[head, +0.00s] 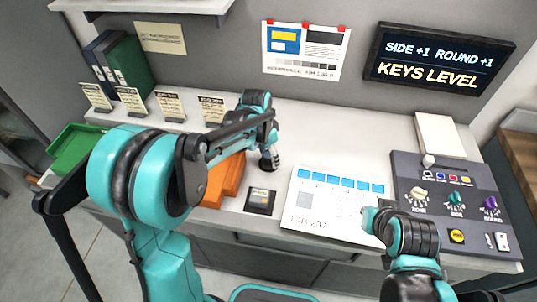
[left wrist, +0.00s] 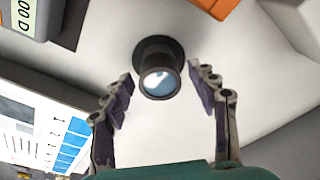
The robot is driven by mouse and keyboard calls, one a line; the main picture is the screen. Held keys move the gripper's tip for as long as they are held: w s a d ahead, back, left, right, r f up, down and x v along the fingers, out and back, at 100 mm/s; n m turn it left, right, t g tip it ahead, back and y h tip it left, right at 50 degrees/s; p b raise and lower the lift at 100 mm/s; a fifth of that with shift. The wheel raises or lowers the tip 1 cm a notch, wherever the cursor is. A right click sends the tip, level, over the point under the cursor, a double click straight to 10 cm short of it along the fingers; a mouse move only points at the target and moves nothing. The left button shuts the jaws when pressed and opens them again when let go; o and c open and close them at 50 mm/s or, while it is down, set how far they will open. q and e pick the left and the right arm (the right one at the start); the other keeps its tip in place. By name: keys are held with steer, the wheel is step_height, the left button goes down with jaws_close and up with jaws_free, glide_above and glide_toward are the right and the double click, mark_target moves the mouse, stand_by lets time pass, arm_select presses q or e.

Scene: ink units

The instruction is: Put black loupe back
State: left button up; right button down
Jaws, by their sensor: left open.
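The black loupe (left wrist: 145,50) stands on the pale worktop in the left wrist view, its round glass lens facing the camera. My left gripper (left wrist: 163,88) is open, with one finger on each side of the loupe and a gap to each. Nothing is held. In the head view my left gripper (head: 268,163) points down at the worktop behind the small black display box. The loupe cannot be told apart from the gripper there. Part of my right arm shows at lower right in the head view, but no right fingers are visible.
An orange block (head: 213,190) lies left of the small black display box (head: 260,201). A white sheet with blue squares (head: 310,205) and a dark control panel (head: 470,185) with knobs lie to the right. Several small cards (head: 170,105) stand at the back left. A green tray (head: 75,145) is far left.

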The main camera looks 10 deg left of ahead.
mark_target(264, 158)
arm_select(q)
steer(key=shift+r, duration=0.15)
arm_select(e)
steer(key=shift+r, duration=0.1)
arm_select(q)
steer(key=shift+r, duration=0.35)
arm_select(e)
steer(key=shift+r, duration=0.15)
arm_select(q)
step_height(264, 158, up, 11)
steer(key=s+a+p, duration=0.1)
steer(key=s+p, duration=0.1)
steer(key=p, duration=0.2)
steer(key=s+a+n+t, duration=0.2)
steer(key=s+n+t, duration=0.1)
steer(key=s, duration=0.5)
steer(key=s+a+n+t+y, duration=0.1)
steer(key=s+a+n+t, duration=0.2)
steer(key=s+n, duration=0.3)
steer(key=s, duration=0.3)
steer(key=shift+s+a+r, duration=0.25)
steer(key=shift+a+r, duration=0.05)
steer(key=shift+r, duration=0.1)
arm_select(e)
step_height(264, 158, up, 3)
steer(key=shift+r, duration=0.15)
